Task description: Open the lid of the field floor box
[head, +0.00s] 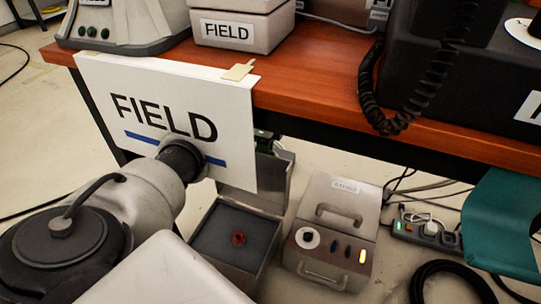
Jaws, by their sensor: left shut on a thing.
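The field floor box (225,246) stands on the floor under the table, below the FIELD sign. Its lid (266,185) is raised and stands roughly upright at the back of the box. The sign hides part of the lid. Inside the box, dark foam holds a small red round thing (238,239). My left arm comes in from the left and passes behind the sign. A small dark part of my left gripper (264,141) shows past the sign's right edge, at the lid's top; it is shut on the lid. The fingertips are mostly hidden. My right gripper is out of view.
The FIELD sign (168,106) hangs from the wooden table edge (320,78), close to my left arm. A second, closed metal box (345,209) with handles stands right of the open box. A power strip (427,233), cables and a teal chair (501,225) are farther right.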

